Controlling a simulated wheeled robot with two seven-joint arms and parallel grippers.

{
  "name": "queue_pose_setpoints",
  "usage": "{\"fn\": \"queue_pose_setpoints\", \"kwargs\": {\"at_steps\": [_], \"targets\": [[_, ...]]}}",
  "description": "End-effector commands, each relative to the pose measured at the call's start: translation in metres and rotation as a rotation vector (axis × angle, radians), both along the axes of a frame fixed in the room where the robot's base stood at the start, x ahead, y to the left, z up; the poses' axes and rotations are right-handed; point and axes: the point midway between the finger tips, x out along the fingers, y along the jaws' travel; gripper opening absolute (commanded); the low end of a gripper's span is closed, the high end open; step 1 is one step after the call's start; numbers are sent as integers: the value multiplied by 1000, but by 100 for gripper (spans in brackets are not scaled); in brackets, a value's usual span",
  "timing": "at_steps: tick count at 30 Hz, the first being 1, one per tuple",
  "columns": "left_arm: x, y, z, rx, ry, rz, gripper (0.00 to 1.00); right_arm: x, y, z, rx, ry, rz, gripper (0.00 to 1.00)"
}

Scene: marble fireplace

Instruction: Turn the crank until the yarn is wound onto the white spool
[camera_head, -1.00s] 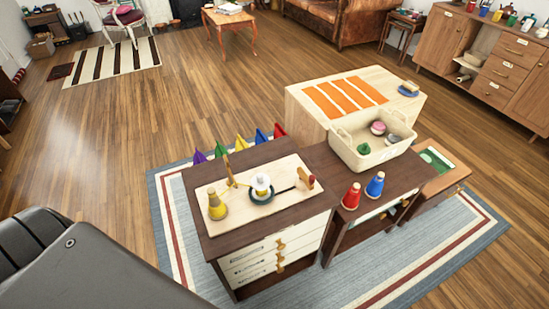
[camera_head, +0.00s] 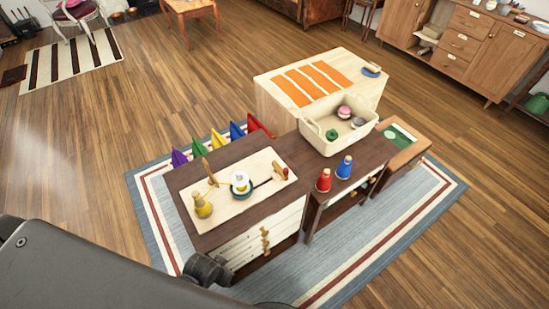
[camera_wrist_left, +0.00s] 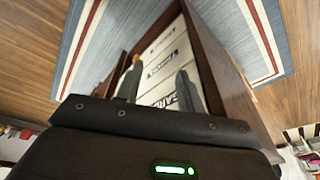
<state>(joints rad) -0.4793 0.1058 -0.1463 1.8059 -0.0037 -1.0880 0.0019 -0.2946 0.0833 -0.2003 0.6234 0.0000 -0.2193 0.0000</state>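A pale board (camera_head: 262,197) lies on the dark-topped cabinet (camera_head: 205,240). On it stand a cone of yellow yarn (camera_head: 202,207) at the left, a wooden post (camera_head: 209,170), and the white spool (camera_head: 240,178) on a dark green round base. A dark crank arm (camera_head: 264,183) reaches right from the spool's base to a red-and-wood handle piece (camera_head: 281,170). Whether yarn is on the spool is too small to tell. My left gripper (camera_wrist_left: 159,85) shows in the wrist view with its fingers apart and empty, before the cabinet's labelled drawers (camera_wrist_left: 165,62). My right gripper is out of view.
My left arm is low at the cabinet's front left corner. A red cone (camera_head: 323,181) and a blue cone (camera_head: 344,168) stand on the table to the right, near a cream basket (camera_head: 330,150). The rug (camera_head: 150,212) is clear at the left.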

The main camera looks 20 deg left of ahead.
Motion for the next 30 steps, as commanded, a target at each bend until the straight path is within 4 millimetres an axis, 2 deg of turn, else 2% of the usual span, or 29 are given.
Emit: {"fn": "queue_pose_setpoints", "kwargs": {"at_steps": [1,7,9,11,17,23,26,30], "targets": [[3,0,21,-1,-9,2,38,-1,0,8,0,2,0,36],[19,-1,92,-6,-30,29,38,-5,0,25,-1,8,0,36],[35,-2,119,-14,-33,73,38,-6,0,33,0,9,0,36],[50,-3,125,-22,-22,121,38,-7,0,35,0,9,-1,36],[98,-8,123,-48,14,263,38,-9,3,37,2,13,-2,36],[157,-18,123,-75,54,421,38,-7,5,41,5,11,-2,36],[196,-26,129,-91,80,521,38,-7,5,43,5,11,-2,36],[266,-43,155,-112,128,698,38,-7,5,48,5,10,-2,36]]}}
